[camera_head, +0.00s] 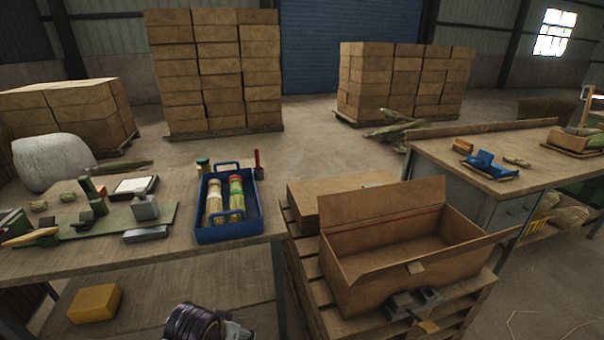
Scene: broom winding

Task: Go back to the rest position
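Neither of my grippers can be made out in the head view. A dark rounded part, probably a link of my own arm, shows at the bottom edge left of centre, cut off by the frame. A blue tray (226,236) with handles stands at the right end of the left workbench (70,262). An open, empty-looking cardboard box (385,262) stands on a wooden pallet (325,310).
A dark grey tool (412,302) lies by the box's front. A yellow block (94,303) sits below the left bench. Another workbench (455,165) stands at right. Stacked cartons (215,75) stand behind, with open floor (315,150) between.

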